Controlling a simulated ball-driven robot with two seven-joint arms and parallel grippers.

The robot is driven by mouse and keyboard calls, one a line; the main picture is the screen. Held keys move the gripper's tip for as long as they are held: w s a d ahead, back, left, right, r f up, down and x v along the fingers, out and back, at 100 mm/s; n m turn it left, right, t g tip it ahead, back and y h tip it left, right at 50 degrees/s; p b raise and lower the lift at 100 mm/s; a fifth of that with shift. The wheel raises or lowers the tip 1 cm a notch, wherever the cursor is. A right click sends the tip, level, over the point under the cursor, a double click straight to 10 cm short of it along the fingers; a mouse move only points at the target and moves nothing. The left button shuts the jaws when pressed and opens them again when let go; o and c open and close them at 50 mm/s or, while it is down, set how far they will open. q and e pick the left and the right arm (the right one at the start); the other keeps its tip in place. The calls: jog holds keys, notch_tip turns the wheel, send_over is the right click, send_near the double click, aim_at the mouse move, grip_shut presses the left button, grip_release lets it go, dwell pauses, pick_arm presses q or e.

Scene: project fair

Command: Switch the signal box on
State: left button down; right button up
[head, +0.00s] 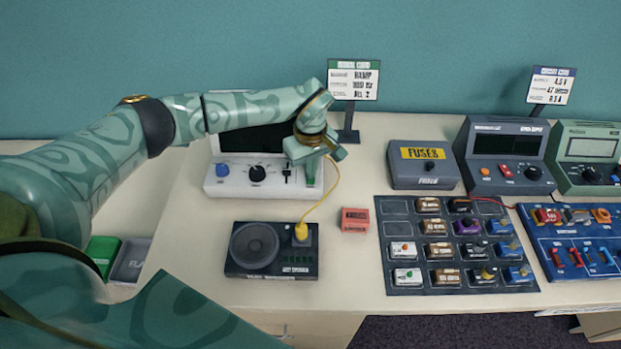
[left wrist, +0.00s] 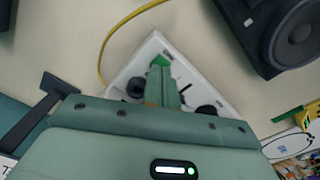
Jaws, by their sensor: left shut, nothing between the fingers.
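A white box with a dark screen, a blue knob, a black knob and a slider (head: 230,186) stands at the back left of the table; I take it for the signal box. It shows also in the left wrist view (left wrist: 148,50), partly hidden by my gripper. My left gripper (head: 311,170) is over the right end of its front panel, fingers shut and empty, pointing down. In the left wrist view the fingertips (left wrist: 161,75) are close to a bright green part (left wrist: 159,61) on the panel; I cannot tell whether they touch. My right gripper is not in view.
A black speaker box (head: 292,268) with a yellow plug and cable stands in front, beside a red block (head: 355,220). A grey fuse box (head: 423,178), a component mat (head: 398,221), a dark power supply (head: 481,181) and a sign (head: 353,80) are to the right.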

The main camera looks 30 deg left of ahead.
pick_arm(q)
jog(key=shift+f+b, duration=0.4)
jog(key=shift+f, duration=0.3)
dwell(0.4)
jog(key=shift+r, duration=0.1)
notch_tip(320, 180, up, 10)
jog(key=p, duration=0.8)
dwell(0.5)
